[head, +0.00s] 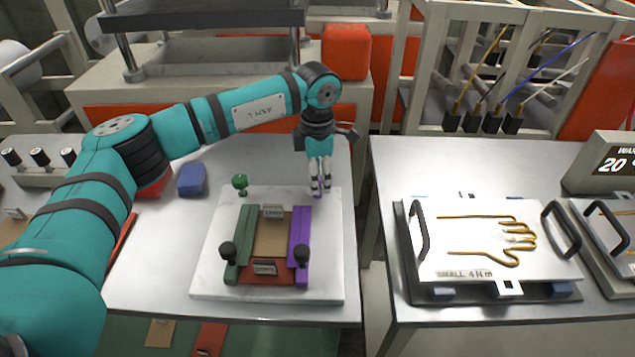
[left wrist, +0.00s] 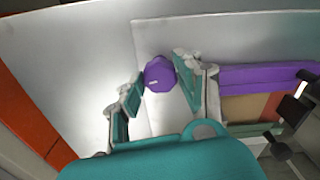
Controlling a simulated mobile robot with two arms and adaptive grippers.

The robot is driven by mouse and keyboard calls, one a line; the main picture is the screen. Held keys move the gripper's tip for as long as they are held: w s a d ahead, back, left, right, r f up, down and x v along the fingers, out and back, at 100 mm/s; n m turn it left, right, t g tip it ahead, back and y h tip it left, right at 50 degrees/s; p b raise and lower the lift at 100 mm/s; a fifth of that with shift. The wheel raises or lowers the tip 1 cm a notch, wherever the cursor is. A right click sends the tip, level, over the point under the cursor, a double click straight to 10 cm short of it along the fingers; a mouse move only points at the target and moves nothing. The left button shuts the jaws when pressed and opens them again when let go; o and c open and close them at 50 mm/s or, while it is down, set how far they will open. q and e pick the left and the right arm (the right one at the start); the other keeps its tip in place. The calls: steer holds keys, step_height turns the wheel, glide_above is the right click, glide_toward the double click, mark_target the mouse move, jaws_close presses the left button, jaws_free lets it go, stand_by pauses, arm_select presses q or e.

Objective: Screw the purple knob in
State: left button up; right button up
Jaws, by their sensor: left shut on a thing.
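The purple knob (left wrist: 158,73) sits between the fingertips of my left gripper (left wrist: 157,82) in the left wrist view. In the head view my left gripper (head: 319,188) points down at the back right corner of the white board (head: 325,270), and its fingers mostly hide the knob. The purple bar (head: 299,235) lies on the board just left of and nearer than the gripper; it also shows in the left wrist view (left wrist: 265,76), apart from the knob. I cannot tell whether the knob touches the board. My right gripper is not in view.
A green knob (head: 239,182) stands at the board's back left, above the green bar (head: 242,238). Black knobs (head: 302,255) stand at the front. A blue block (head: 192,179) is on the table. A tray with a hand-shaped wire (head: 450,250) is on the right table, across a gap.

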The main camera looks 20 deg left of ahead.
arm_select(q)
steer(key=shift+r+m+b, duration=0.1)
steer(key=shift+m+b, duration=0.4)
steer(key=shift+m, duration=0.6)
steer(key=o, duration=1.2)
steer(key=shift+c, duration=0.2)
step_height(320, 180, up, 12)
